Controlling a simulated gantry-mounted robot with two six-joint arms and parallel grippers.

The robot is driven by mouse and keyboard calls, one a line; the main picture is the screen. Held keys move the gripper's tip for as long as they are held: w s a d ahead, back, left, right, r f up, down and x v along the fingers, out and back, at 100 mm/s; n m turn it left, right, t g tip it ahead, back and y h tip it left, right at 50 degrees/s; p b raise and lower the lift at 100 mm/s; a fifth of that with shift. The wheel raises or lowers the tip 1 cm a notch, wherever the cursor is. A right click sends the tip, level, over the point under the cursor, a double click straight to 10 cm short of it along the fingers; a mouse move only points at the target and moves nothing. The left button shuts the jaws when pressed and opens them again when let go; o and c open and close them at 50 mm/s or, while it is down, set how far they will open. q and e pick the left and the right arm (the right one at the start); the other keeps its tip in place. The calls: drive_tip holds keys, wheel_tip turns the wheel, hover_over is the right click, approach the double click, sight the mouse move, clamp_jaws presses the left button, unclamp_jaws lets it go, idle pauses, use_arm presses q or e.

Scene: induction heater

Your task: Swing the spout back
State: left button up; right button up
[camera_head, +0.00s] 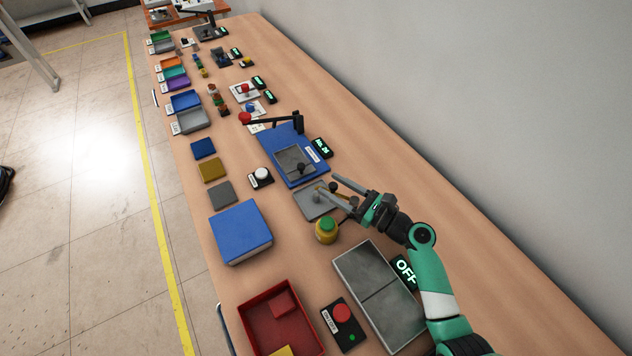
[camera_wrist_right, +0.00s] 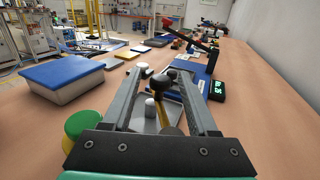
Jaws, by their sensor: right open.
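A grey plate (camera_head: 306,203) lies on the table in front of the blue station. In the right wrist view, a brass-coloured bar (camera_wrist_right: 161,114) with a dark knob (camera_wrist_right: 158,83) stands over this plate beside a pale grey post (camera_wrist_right: 150,107). I take the bar to be the spout; in the head view it is partly hidden by my fingers. My right gripper (camera_head: 328,185) is open, its fingers pointing away from its wrist. In its wrist view the two fingers (camera_wrist_right: 160,70) stand on either side of the bar and knob; I cannot tell whether either touches. My left gripper is out of view.
The blue station (camera_head: 277,163) has a raised black arm with a red knob (camera_head: 245,118). A blue box (camera_head: 240,232) and red tray (camera_head: 250,325) sit nearer. The wall-side table strip is clear.

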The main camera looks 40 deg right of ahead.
drive_tip(key=shift+w+a, duration=0.1)
drive_tip(key=shift+w, duration=0.35)
drive_tip(key=shift+s, duration=0.15)
drive_tip(key=shift+c, duration=0.9)
clamp_jaws()
